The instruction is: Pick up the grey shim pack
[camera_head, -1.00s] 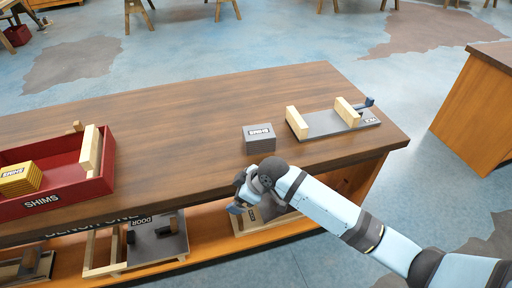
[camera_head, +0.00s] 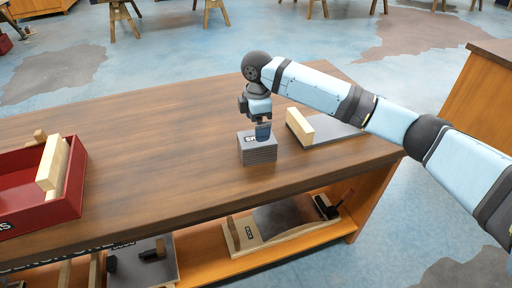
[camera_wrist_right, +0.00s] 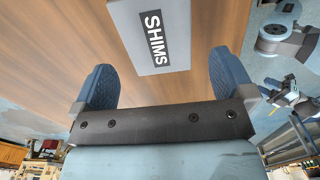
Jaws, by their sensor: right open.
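The grey shim pack (camera_head: 258,150) sits on the wooden bench top in the head view, near the bench's front edge. In the right wrist view its grey top with a SHIMS label (camera_wrist_right: 152,38) shows ahead of and between the fingers. My right gripper (camera_head: 262,128) points down just above the pack in the head view. It is open, and its two blue fingers (camera_wrist_right: 165,80) are spread with nothing between them. Part of the pack's top is hidden behind a finger in the head view.
A red box (camera_head: 70,190) with a wood block (camera_head: 52,165) stands at the bench's left. A grey board with a wood block (camera_head: 300,127) lies right of the pack, partly behind my right arm. A lower shelf holds more fixtures (camera_head: 285,218). The bench's middle is clear.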

